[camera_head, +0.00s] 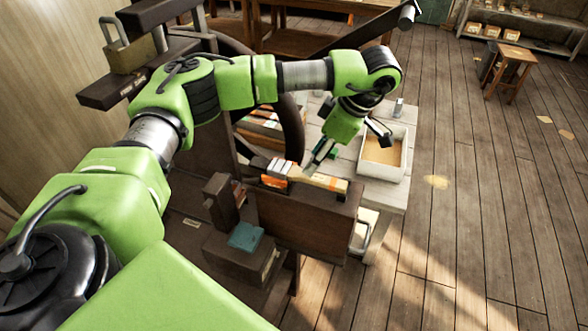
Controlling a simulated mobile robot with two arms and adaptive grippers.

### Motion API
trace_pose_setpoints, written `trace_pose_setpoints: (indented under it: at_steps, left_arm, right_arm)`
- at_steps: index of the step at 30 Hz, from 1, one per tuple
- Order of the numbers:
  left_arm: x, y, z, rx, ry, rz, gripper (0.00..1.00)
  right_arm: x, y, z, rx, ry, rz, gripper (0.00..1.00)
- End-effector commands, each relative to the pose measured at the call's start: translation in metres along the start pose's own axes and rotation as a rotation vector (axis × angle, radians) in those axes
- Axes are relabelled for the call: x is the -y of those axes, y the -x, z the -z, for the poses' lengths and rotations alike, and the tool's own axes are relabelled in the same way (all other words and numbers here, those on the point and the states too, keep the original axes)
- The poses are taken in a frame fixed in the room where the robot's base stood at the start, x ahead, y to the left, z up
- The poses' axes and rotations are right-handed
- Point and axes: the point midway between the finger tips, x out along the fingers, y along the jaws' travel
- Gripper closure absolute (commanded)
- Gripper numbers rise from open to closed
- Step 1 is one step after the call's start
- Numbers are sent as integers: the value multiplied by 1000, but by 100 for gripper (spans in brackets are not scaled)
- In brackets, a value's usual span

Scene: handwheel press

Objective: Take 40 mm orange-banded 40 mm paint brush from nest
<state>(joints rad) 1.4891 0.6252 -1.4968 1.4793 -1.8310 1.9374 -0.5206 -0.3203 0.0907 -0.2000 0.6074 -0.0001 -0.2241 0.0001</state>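A brush with orange and white bands (318,180) lies along the top of a dark wooden block (312,222), which seems to be its nest. Its tan part reaches to the right, and an orange and white part sits at its left end. My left gripper (347,152) hangs from the green arm just above and to the right of the brush. Its two fingers are spread apart with nothing seen between them. One finger is close over the brush; I cannot tell whether it touches. My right gripper is not in view.
A white tray (399,172) with a tan bottom stands on the pale table to the right. A large dark handwheel (294,128) rises behind the block, partly hidden by my arm. A teal cloth-like piece (245,237) lies in front.

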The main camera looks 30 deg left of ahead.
Motion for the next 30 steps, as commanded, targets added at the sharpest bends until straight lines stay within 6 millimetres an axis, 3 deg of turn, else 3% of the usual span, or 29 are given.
trace_pose_setpoints:
  at_steps: [9, 18, 25, 29, 30]
  left_arm:
    - [4, -22, 2, -1, -3, 4, 60]
    - [4, -56, 1, 0, -1, 0, 60]
    - [4, -59, 0, 1, -1, -1, 60]
    - [4, -59, 0, 1, -1, -1, 91]
    - [4, -59, 0, 1, -1, -1, 93]
  right_arm:
    - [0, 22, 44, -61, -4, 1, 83]
    - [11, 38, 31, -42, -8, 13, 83]
    - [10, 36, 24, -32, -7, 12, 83]
    - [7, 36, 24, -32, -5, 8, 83]
    - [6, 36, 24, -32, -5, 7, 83]
